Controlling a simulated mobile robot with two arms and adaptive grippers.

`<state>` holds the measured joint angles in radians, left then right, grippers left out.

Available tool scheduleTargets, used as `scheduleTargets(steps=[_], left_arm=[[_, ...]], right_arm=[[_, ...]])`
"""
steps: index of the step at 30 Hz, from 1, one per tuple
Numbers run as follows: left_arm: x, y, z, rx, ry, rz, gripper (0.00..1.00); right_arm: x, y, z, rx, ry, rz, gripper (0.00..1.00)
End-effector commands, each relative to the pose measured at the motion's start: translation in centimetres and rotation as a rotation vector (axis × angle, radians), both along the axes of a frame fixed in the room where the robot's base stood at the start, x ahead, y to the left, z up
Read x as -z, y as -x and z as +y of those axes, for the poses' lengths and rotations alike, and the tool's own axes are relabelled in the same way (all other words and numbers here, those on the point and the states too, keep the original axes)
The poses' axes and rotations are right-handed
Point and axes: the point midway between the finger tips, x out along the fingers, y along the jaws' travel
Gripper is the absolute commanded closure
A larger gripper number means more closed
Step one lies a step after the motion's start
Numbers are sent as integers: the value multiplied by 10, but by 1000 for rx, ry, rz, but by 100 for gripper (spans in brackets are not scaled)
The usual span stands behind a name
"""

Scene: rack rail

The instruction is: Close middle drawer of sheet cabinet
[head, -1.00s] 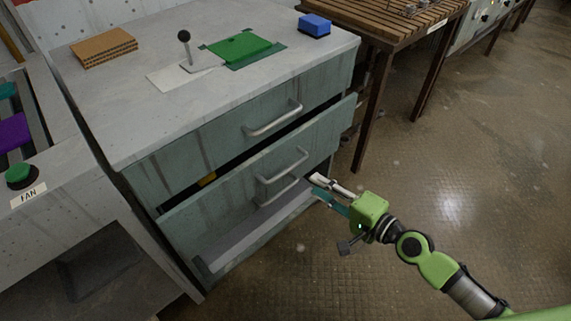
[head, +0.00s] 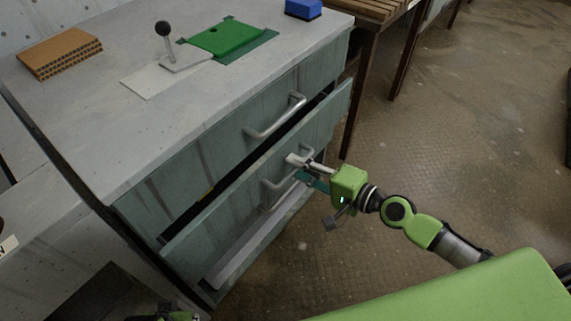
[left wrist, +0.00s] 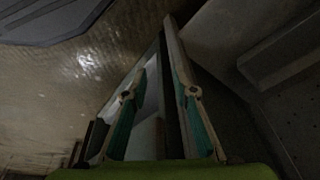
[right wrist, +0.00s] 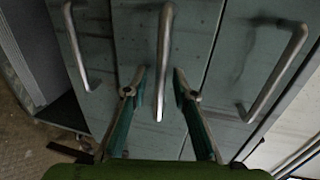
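The grey-green sheet cabinet (head: 190,165) stands left of centre in the head view. Its middle drawer (head: 232,205) is pulled partly out, with a dark gap above its front. My right gripper (head: 300,167) is at the middle drawer handle (head: 270,182). In the right wrist view the fingers (right wrist: 158,75) are open, one on each side of the middle handle (right wrist: 163,45); I cannot tell whether they touch it. My left gripper (left wrist: 157,65) is open and empty in its wrist view, and only a sliver shows at the bottom of the head view.
The top drawer handle (head: 275,117) is above the middle one. On the cabinet top are a cardboard stack (head: 60,52), a black-knobbed lever (head: 165,45), a green piece (head: 225,38) and a blue block (head: 303,8). A slatted wooden table (head: 370,12) stands behind right.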

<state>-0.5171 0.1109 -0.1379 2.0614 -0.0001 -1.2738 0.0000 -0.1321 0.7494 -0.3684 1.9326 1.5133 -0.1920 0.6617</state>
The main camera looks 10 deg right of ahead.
Motion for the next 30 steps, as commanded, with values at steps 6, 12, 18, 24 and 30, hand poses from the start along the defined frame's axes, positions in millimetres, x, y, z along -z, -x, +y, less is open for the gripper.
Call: scheduleTargets(steps=[6,12,18,24,30], left_arm=[[-10,0,0,-1,0,-6,74],[-11,0,0,-1,0,-5,74],[-11,-1,0,-1,0,-6,74],[-12,-1,0,-1,1,-8,74],[16,3,0,2,-1,15,74]], right_arm=[[2,0,-2,0,0,0,75],[1,0,-2,1,0,0,75],[1,0,-2,1,0,0,100],[1,-1,-1,1,0,-1,100],[-1,-16,7,6,-3,-3,100]])
